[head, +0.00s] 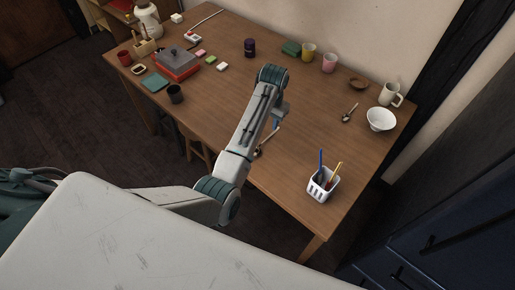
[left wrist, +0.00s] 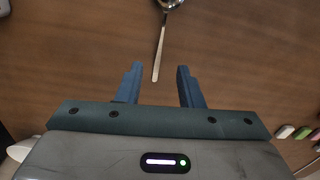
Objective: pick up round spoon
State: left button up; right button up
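A metal spoon (left wrist: 161,38) lies on the table in the left wrist view, its bowl cut off by the top edge. Its pale handle points down toward the gap between my fingers. My left gripper (left wrist: 158,84) is open and empty, with the handle's end between the fingertip lines. In the head view the gripper (head: 276,122) is over the table, mostly hidden by my arm, and the spoon (head: 270,138) shows partly beside it. A second spoon (head: 349,113) lies near the white bowl. I cannot tell which is the round one. My right gripper is not in view.
The wooden table (head: 310,140) is clear around the near spoon. A white basket (head: 322,188) with pens stands at the front right. A white bowl (head: 381,119) and a mug (head: 390,94) stand at the right. Small blocks (head: 210,59) and a grey-and-red box (head: 177,65) lie left.

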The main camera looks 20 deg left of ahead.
pick_arm(q)
jog(key=w+r, duration=0.2)
send_over(269, 136)
jog(key=f, duration=0.3)
jog(key=f+p, duration=0.1)
jog(key=f, duration=0.1)
jog(key=shift+w+d+f, duration=0.1)
jog(key=shift+d+f, duration=0.15)
jog(key=shift+d, duration=0.15)
jog(key=f, duration=0.1)
jog(key=f+p, duration=0.1)
jog(key=f, duration=0.3)
jog(key=shift+a+f, duration=0.1)
jog(key=shift+a, duration=0.25)
jog(key=shift+c, duration=0.6)
grip_shut()
